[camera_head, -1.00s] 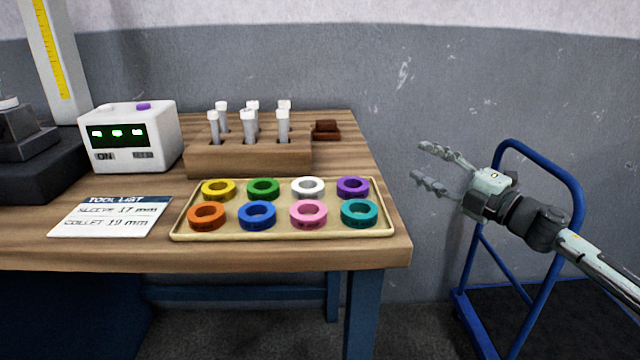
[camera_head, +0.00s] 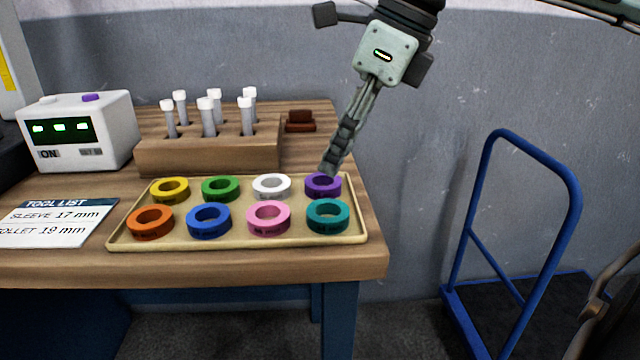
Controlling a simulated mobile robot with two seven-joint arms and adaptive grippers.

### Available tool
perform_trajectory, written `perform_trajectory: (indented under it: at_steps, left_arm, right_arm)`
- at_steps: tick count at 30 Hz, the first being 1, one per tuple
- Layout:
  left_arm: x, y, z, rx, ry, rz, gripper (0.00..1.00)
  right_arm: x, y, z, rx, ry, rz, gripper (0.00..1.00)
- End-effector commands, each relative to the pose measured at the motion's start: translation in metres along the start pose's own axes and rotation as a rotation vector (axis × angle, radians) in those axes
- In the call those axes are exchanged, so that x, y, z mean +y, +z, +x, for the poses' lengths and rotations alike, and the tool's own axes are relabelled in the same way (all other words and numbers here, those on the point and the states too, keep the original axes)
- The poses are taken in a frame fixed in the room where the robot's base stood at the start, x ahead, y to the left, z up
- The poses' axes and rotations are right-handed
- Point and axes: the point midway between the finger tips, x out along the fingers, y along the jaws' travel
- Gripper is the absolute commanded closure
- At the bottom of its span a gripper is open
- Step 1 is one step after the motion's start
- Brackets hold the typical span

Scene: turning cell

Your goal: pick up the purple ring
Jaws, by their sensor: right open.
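The purple ring (camera_head: 322,188) lies flat in the back right spot of a shallow beige tray (camera_head: 240,241) on the wooden bench. My right gripper (camera_head: 329,170) comes down from above, its fingers pointing at the ring, with the tips right over or at its back edge. The fingers are seen edge-on, one in front of the other, and hide part of the ring's far side. I cannot tell whether the tips touch it. The gripper is open and the ring is not held.
A white ring (camera_head: 271,186) lies left of the purple one and a teal ring (camera_head: 327,215) in front; several other coloured rings share the tray. A wooden rack (camera_head: 208,158) with tubes stands behind. A blue cart (camera_head: 575,200) stands right of the bench.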

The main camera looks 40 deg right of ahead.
Motion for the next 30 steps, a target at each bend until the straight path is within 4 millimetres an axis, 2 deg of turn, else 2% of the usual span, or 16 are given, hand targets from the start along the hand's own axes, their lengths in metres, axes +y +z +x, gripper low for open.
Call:
perform_trajectory:
  at_steps: [6,9,17,23,30]
  left_arm:
    - [0.001,0.004,0.007,-0.005,0.003,-0.001,0.61]
    - [0.001,0.005,0.009,-0.01,0.004,-0.001,0.61]
    - [0.003,0.004,0.01,-0.009,0.007,0.0,0.61]
    - [0.003,0.002,0.008,-0.004,0.007,0.0,0.61]
    - [0.003,0.001,0.008,-0.002,0.007,0.0,0.61]
  right_arm:
    - [-0.001,0.001,0.034,0.003,0.005,0.002,0.53]
    - [-0.001,0.001,0.042,0.0,0.003,0.003,0.53]
    - [-0.001,0.001,0.044,-0.003,0.002,0.003,0.53]
    - [-0.001,0.001,0.044,-0.003,0.002,0.003,0.77]
    - [-0.001,0.002,0.044,-0.003,0.002,0.003,0.77]
